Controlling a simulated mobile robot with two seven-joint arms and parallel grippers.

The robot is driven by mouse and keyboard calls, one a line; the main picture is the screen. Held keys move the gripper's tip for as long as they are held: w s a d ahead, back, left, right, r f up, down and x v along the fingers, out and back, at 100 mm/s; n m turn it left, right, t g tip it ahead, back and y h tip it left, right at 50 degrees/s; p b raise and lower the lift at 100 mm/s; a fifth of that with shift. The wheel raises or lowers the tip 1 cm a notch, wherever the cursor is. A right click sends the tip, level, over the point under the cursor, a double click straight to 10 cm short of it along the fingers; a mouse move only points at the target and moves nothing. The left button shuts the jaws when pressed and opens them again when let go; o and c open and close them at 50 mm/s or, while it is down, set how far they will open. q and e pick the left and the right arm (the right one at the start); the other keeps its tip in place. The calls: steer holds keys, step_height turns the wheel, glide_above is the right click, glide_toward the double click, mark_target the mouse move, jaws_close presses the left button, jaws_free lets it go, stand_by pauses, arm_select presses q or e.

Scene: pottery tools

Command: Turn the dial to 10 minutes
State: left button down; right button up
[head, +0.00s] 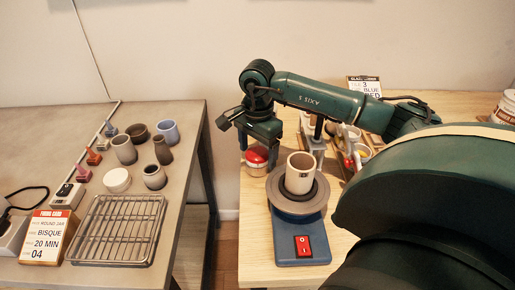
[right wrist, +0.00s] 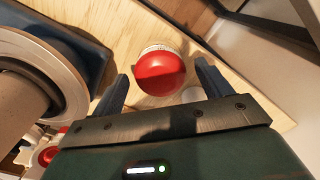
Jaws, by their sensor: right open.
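A round dial with a red domed top (head: 256,156) and a pale marked band below it sits on the right wooden table, left of the pottery wheel. In the right wrist view the red dial (right wrist: 160,73) lies ahead of my right gripper (right wrist: 163,85), between its two spread fingers. The marks on its band are too small to read. My right gripper (head: 258,148) also shows in the head view, pointing down, open and empty just above the dial. It does not clearly touch it. My left gripper is not in view.
A blue pottery wheel (head: 298,228) with a cup (head: 300,172) stands close to the dial.

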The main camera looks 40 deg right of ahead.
steer(key=c, duration=1)
steer(key=m+b, duration=0.1)
steer(key=m, duration=0.4)
steer(key=shift+m+b, duration=0.35)
steer(key=shift+m, duration=0.05)
steer(key=m, duration=0.6)
steer(key=shift+b, duration=0.35)
steer(key=o, duration=1)
